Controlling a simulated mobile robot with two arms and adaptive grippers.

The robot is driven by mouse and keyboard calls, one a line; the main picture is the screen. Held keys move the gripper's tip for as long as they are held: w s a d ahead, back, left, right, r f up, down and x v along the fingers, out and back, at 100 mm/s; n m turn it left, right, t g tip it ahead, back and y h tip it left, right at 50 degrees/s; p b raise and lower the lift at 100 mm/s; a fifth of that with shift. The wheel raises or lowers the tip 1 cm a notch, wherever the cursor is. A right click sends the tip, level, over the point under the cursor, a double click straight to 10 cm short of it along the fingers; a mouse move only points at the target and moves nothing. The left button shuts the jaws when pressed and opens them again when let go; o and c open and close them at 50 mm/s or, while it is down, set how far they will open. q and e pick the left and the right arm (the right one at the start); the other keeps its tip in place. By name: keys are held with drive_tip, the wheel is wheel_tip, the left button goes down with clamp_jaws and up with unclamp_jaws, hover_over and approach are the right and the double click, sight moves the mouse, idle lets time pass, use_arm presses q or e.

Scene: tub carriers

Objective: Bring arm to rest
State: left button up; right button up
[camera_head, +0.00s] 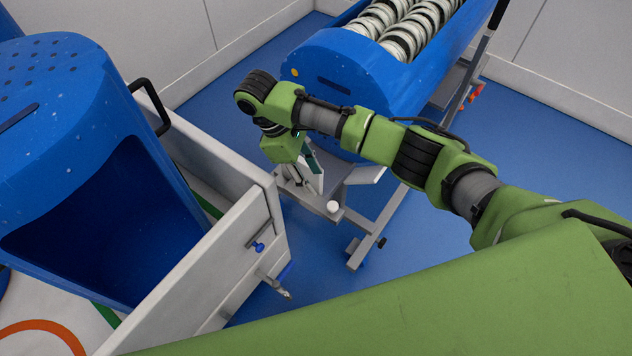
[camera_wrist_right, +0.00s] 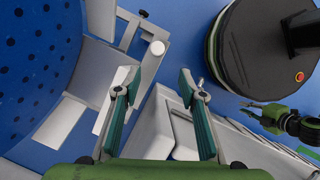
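My right arm comes in from the right in the head view. Its gripper (camera_head: 308,165) points down beside the grey metal cart frame, partly hidden by my wrist. In the right wrist view the two teal fingers of this gripper (camera_wrist_right: 160,84) are spread apart with nothing between them. Part of the cart frame and its white round knob (camera_wrist_right: 157,47) show past the fingers. At the right of that view a small green arm, apparently my left one, reaches toward my dark round base; its gripper (camera_wrist_right: 252,110) is too small to read.
A blue tub (camera_head: 345,85) on a wheeled cart (camera_head: 365,235) holds rows of white-rimmed discs behind my right arm. Another blue tub (camera_head: 75,90) stands inside a white-walled carrier (camera_head: 215,265) with a black handle (camera_head: 150,105). Blue floor (camera_head: 450,270) is clear at right.

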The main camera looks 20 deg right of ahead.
idle(0.5)
